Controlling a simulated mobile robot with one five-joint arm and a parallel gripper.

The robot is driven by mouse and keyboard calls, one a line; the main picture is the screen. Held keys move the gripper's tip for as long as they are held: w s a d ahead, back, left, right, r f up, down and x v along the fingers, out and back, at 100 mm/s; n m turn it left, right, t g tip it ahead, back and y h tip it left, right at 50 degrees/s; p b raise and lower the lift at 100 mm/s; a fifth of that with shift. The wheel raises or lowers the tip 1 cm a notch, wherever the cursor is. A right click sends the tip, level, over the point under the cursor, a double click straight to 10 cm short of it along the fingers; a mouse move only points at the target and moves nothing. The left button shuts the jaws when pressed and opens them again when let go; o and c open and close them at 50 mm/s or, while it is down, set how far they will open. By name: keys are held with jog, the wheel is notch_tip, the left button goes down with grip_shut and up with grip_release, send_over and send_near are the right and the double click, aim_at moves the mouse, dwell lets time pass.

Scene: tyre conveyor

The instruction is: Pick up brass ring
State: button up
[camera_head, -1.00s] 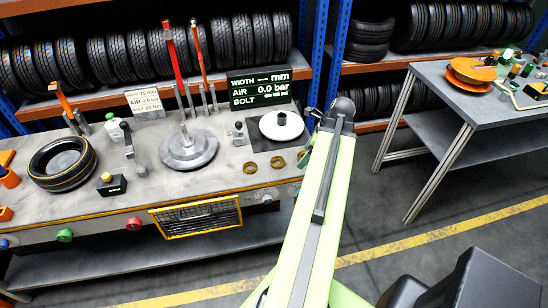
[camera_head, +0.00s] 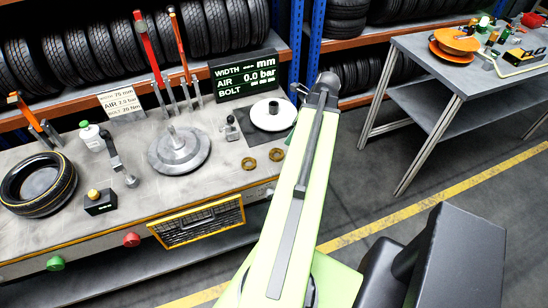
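Two brass rings lie flat on the grey workbench, near its front edge and just left of my arm. The left brass ring (camera_head: 249,164) is in full view, and the right brass ring (camera_head: 277,155) lies closer to the arm. My long light-green arm reaches forward past the rings and ends in a dark joint above the bench's right end. My gripper is not seen; the arm hides what hangs beyond or below that joint, so its distance to the rings cannot be told.
A tyre (camera_head: 39,184) lies at the bench's left. A display (camera_head: 245,79) stands behind. A second table (camera_head: 480,75) is at the right, across open floor.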

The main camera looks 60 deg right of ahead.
jog(key=b, duration=0.8)
send_near(275, 156)
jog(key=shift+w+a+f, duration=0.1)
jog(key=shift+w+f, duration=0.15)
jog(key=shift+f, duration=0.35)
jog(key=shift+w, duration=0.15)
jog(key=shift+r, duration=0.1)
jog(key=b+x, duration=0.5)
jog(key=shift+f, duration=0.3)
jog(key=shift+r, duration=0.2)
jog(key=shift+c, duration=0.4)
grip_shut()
